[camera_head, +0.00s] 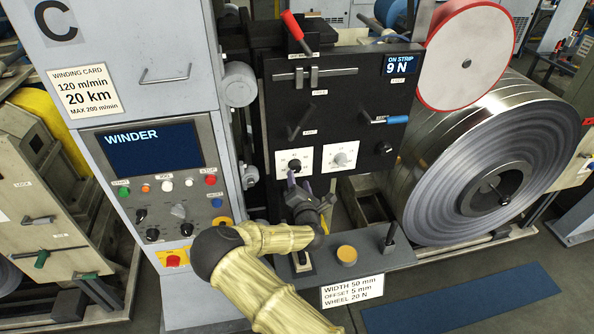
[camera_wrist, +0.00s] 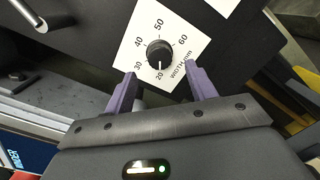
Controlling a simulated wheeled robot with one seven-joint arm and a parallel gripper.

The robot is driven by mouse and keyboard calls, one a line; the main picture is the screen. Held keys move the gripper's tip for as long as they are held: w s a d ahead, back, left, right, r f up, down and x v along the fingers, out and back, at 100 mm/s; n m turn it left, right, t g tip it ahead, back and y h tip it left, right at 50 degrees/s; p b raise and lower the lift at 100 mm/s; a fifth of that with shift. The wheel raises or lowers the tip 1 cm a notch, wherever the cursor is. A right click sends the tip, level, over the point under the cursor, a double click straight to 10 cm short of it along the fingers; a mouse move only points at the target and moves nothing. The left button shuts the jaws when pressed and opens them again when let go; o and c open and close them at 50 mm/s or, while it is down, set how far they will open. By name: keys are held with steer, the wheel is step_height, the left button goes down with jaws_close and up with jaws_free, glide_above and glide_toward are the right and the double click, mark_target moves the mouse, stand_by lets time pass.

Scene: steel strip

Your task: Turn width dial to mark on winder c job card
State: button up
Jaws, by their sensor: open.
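The width dial is a black round knob (camera_wrist: 159,53) on a white plate marked from 20 to 60 in mm. Its white line appears to point at 20, at the bottom of the wrist view. In the head view the dial (camera_head: 294,164) is on the black panel. The job card (camera_head: 352,290) reads width 50 mm, offset 5 mm, wheel 20 N. My gripper (camera_wrist: 160,74) is open and empty, its purple fingers either side of the plate's lower part, just short of the knob. In the head view my gripper (camera_head: 306,182) is just below the dial.
A second, pale dial (camera_head: 340,159) sits right of the width dial. Levers (camera_head: 301,122) and a blue-handled lever (camera_head: 388,119) stick out above. The winder console (camera_head: 160,180) stands left; a yellow-topped button (camera_head: 346,254) and black lever (camera_head: 390,235) stand on the ledge below.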

mark_target(296, 170)
steer(key=shift+p+x, duration=0.7)
steer(key=shift+x, duration=1.5)
steer(key=c, duration=1)
